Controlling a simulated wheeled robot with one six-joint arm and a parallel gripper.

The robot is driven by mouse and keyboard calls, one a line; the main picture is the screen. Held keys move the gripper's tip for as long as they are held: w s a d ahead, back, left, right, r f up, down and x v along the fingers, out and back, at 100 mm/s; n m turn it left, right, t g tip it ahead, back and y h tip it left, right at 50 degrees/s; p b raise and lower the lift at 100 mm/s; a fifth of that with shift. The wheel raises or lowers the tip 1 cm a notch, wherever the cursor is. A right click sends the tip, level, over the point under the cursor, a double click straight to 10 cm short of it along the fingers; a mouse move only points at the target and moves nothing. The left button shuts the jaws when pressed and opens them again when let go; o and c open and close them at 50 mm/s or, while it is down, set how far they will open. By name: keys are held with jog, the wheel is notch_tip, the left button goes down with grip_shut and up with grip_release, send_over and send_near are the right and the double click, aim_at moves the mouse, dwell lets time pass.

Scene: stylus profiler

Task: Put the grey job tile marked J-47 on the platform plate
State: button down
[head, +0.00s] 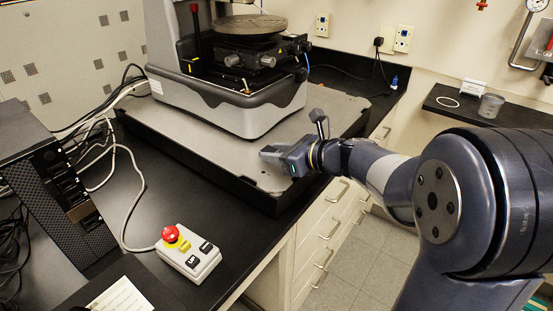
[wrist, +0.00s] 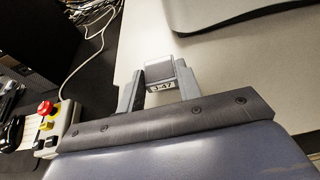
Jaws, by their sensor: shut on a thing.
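In the head view my gripper (head: 272,154) is over the front right part of the flat grey platform plate (head: 190,128), which lies under the profiler. The tile is not clear in the head view. The plate also fills the area beyond the fingers in the wrist view (wrist: 215,80). I cannot tell the height of the tile above the plate.
The profiler (head: 235,105) with its round stage (head: 250,24) stands on the back of the plate. A control box with a red button (head: 188,250) is on the black bench at the front. A dark computer (head: 55,190) and loose cables are at the left. The plate's front left is clear.

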jog(key=shift+f, duration=0.8)
jog(key=shift+f, duration=0.2)
jog(key=c, duration=1)
grip_release()
jog(key=shift+r, duration=0.2)
jog(key=shift+s+d+r, duration=0.1)
jog(key=shift+d+r, duration=0.05)
jog(key=shift+d, duration=0.1)
jog(key=v, duration=1.1)
jog(key=shift+s, duration=0.2)
